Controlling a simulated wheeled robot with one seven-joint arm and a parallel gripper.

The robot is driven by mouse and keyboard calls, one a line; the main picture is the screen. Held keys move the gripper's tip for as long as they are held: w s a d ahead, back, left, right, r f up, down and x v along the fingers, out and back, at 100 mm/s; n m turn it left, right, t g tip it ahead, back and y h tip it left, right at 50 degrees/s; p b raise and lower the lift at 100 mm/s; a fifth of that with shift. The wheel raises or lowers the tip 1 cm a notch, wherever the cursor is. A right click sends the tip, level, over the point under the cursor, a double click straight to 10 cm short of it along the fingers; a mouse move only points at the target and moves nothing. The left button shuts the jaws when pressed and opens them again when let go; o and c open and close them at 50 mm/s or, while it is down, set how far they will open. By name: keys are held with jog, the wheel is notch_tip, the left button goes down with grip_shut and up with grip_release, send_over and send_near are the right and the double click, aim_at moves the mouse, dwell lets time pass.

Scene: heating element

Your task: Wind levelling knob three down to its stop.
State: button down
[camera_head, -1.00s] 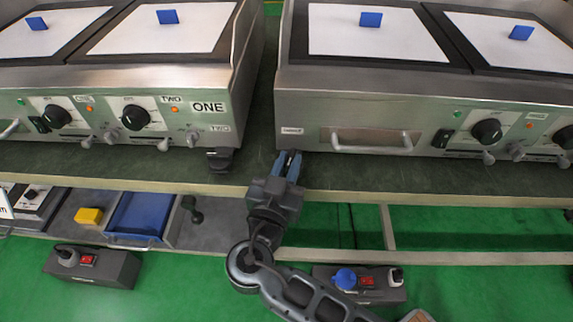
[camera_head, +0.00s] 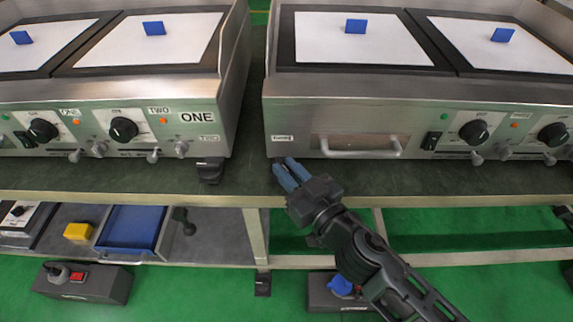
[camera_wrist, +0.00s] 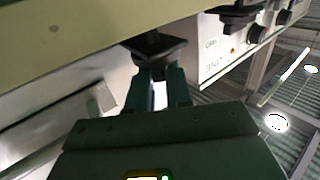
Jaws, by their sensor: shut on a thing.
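My gripper (camera_head: 284,166) is at the front left corner of the right-hand griddle (camera_head: 297,114), just under its edge. In the wrist view, my blue-grey fingers (camera_wrist: 160,88) are shut on a dark levelling knob (camera_wrist: 155,47) beneath that corner. The part of the knob between the fingers is mostly hidden, and its number cannot be read. In the head view the knob is hidden by the fingers and the griddle edge. A similar dark levelling foot (camera_head: 210,171) stands under the right front corner of the griddle labelled ONE (camera_head: 198,117).
Both griddles stand on a dark bench (camera_head: 120,180), with a narrow gap between them. A drawer handle (camera_head: 360,147) and control dials (camera_head: 474,132) are to the right of my gripper. A lower shelf holds a blue tray (camera_head: 130,228) and a yellow block (camera_head: 78,231).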

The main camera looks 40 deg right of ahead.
jog(key=shift+d+r+n+y+p, duration=0.15)
jog(key=shift+n+y+p, duration=0.3)
jog(key=shift+y+p, duration=0.45)
jog(key=shift+d+r+n+y+p, duration=0.15)
jog(key=shift+n+y+p, duration=0.4)
jog(key=shift+p, duration=0.5)
jog(key=shift+f+y+p, duration=0.1)
jog(key=shift+y+p, duration=0.35)
jog(key=shift+p, duration=0.25)
jog(key=shift+w+f+n+g+y+p, duration=0.1)
jog(key=shift+f+n+g+y+p, duration=0.15)
jog(key=shift+n+y+p, duration=0.2)
jog(key=c, duration=1.1)
grip_release()
jog(key=shift+d, duration=0.1)
jog(key=v, duration=0.7)
jog(key=shift+s, duration=0.4)
